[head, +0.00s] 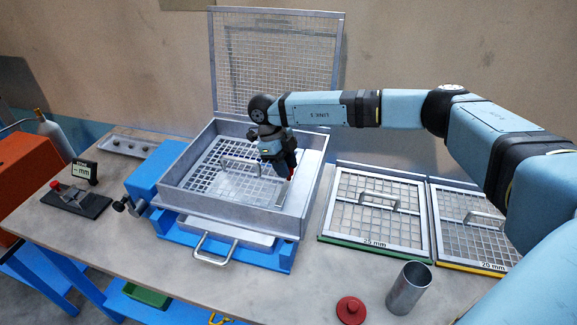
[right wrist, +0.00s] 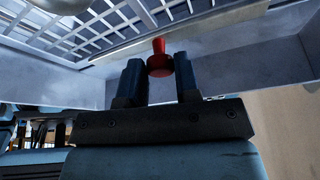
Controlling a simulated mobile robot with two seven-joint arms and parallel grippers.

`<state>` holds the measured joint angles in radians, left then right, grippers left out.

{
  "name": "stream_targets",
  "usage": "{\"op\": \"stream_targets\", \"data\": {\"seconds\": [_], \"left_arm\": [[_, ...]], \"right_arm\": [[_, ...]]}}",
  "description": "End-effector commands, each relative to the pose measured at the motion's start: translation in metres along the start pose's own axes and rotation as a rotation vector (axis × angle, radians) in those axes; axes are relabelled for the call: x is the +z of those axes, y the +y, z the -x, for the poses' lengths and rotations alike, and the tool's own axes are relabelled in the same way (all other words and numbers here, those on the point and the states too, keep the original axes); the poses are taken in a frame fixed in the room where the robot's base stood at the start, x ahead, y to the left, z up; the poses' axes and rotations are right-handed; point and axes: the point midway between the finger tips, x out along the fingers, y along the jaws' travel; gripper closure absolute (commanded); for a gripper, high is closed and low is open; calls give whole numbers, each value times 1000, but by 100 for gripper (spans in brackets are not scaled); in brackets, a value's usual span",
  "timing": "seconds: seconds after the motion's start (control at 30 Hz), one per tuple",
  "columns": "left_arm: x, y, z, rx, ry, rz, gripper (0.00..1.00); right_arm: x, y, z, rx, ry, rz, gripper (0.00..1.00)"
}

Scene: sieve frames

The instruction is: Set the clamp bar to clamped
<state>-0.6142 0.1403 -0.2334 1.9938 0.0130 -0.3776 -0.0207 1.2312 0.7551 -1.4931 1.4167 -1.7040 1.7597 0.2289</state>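The clamp bar (head: 284,192) is a pale flat strip along the right inside of the open grey sieve box (head: 236,220); its far part is hidden behind my gripper. In the right wrist view the clamp bar (right wrist: 215,32) crosses behind a red knob (right wrist: 160,58). In the head view my right gripper (head: 290,172) points down inside the box. A sieve frame with a handle (head: 240,163) lies in the box. My left gripper is not in view.
The mesh lid (head: 278,60) stands open behind the box. Two spare sieve frames, marked 25 mm (head: 375,243) and 20 mm (head: 490,265), lie at the right. A metal cup (head: 408,288) and red knobbed disc (head: 351,310) stand in front. A gauge (head: 80,185) is at the left.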

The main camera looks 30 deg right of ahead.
Motion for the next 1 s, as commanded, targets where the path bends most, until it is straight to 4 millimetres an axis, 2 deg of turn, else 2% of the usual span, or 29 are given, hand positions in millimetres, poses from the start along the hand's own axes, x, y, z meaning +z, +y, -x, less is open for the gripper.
{"op": "stream_targets", "data": {"seconds": [0.03, 0.1, 0.47, 0.67, 1.0], "left_arm": [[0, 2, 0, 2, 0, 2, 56], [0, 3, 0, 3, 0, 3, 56], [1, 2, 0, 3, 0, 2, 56], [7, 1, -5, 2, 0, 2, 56], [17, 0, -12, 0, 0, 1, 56]], "right_arm": [[0, 0, 1, 0, -2, 1, 58], [0, 0, 1, 0, -1, 1, 46], [0, 0, 5, -1, 1, 0, 46], [2, 1, 38, -1, -2, 1, 46], [2, 1, 113, -2, -2, 1, 46]]}}
